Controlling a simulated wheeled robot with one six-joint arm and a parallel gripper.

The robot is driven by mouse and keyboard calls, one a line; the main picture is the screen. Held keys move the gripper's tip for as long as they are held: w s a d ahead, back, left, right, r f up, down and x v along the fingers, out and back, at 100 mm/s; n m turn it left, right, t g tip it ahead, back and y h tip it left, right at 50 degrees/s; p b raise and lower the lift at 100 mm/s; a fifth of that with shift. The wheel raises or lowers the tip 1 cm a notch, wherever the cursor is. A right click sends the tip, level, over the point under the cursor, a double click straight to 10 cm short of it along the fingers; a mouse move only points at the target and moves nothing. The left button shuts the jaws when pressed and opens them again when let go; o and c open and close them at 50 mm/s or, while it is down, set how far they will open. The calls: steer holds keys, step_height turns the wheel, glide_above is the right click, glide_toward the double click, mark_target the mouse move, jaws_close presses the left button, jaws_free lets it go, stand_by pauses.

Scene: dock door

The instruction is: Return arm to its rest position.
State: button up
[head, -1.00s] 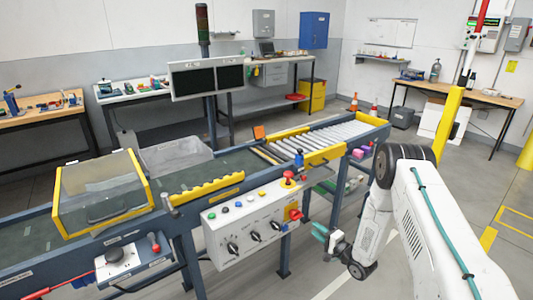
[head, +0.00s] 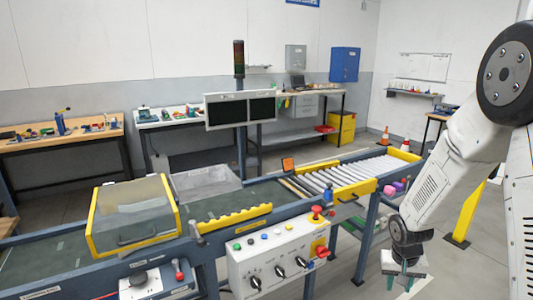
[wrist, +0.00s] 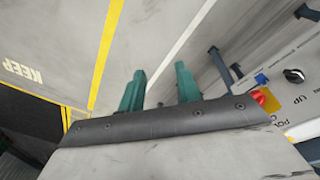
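My gripper shows at the lower right of the head view (head: 403,283), pointing down beside the front of the conveyor, to the right of the control box. In the wrist view its two green fingers (wrist: 160,88) stand apart with bare floor between them, so it is open and empty. My white arm is folded, with its elbow raised high at the right edge of the head view. In the head view the fingers are small and partly cut off.
The conveyor (head: 246,202) crosses the view with a control box (head: 284,255) on its front, bearing knobs and a red emergency button (head: 316,212). The box edge also shows in the wrist view (wrist: 298,92). A yellow post (head: 466,215) stands behind my arm. Floor beneath my gripper is clear.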

steer(key=s+a+r+n, duration=0.1)
steer(key=s+a+r, duration=0.2)
steer(key=s+r, duration=0.6)
steer(key=s+a+r+n+y, duration=0.1)
steer(key=s+a+r, duration=0.3)
steer(key=s+r, duration=0.5)
steer(key=s+a+r+n, duration=0.1)
steer(key=s+a+r, duration=0.2)
steer(key=s+r, duration=0.6)
steer(key=shift+s+a+r+t, duration=0.3)
steer(key=shift+a+r+t, duration=0.1)
steer(key=shift+r, duration=0.3)
steer(key=shift+a, duration=0.1)
